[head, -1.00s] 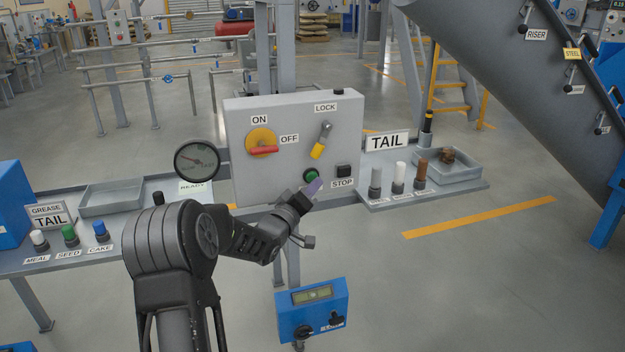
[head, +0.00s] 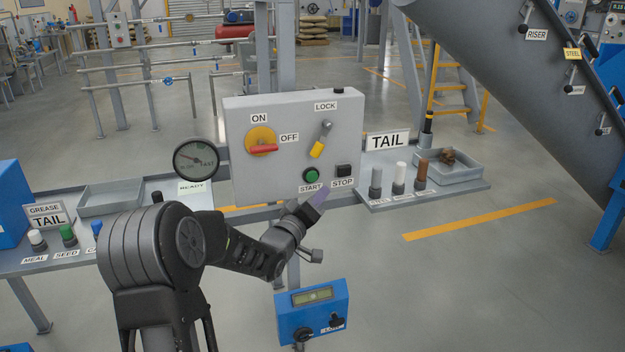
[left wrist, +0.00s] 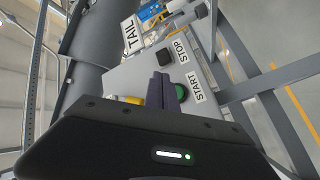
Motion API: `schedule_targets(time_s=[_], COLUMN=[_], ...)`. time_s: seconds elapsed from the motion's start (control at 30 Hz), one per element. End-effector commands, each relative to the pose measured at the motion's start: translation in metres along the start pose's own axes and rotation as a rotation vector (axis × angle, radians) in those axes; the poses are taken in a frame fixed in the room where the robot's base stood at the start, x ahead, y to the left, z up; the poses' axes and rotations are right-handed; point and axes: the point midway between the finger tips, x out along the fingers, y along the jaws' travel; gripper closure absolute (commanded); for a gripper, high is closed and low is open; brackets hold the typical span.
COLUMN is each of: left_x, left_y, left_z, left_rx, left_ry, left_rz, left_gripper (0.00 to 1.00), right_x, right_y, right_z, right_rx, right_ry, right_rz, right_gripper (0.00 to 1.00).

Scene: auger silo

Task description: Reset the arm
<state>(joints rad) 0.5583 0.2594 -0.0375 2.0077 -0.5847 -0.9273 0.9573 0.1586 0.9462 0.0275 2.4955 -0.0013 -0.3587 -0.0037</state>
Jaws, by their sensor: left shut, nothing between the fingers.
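My left arm comes in from the lower left in the head view. Its gripper (head: 319,197) is shut and empty, just below the START and STOP labels of the grey control box (head: 240,180). In the left wrist view the shut fingers (left wrist: 163,85) point toward the box face, beside the green START button (left wrist: 181,92). The green button (head: 311,175) and black STOP button (head: 344,170) are in plain view in the head view. A gap between fingertips and box cannot be judged exactly. My right gripper is not in view.
The box also bears a red-handled switch (head: 263,149) and a yellow-tipped lock lever (head: 321,140). A round gauge (head: 196,160) stands left. Right, a shelf holds several capped cylinders and a tray (head: 468,174). A blue box (head: 313,312) hangs below the arm.

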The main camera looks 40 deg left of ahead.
Motion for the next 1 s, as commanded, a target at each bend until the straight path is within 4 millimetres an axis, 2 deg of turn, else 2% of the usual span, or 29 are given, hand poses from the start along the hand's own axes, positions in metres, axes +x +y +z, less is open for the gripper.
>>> schedule_targets(time_s=[0.53,0.67,0.77,0.87,0.97,1.0], left_x=[0.0,-0.002,-0.014,-0.032,-0.058,-0.072], left_y=[-0.001,-0.014,-0.047,-0.079,-0.103,-0.11], left_z=[0.0,0.006,0.037,0.095,0.166,0.196], left_rx=[0.023,0.123,0.21,0.256,0.289,0.3], left_ry=[-0.001,-0.022,-0.096,-0.223,-0.387,-0.458], left_rz=[-0.002,-0.055,-0.166,-0.263,-0.337,-0.36], left_gripper=[1.0,1.0,1.0,1.0,1.0,1.0], right_x=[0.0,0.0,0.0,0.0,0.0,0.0], right_y=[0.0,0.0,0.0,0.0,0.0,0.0], right_z=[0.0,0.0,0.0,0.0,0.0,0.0], right_rx=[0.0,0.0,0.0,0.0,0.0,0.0], right_ry=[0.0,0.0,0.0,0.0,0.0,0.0], right_rz=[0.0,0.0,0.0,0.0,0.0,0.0], right_gripper=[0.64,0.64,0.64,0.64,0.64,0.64])
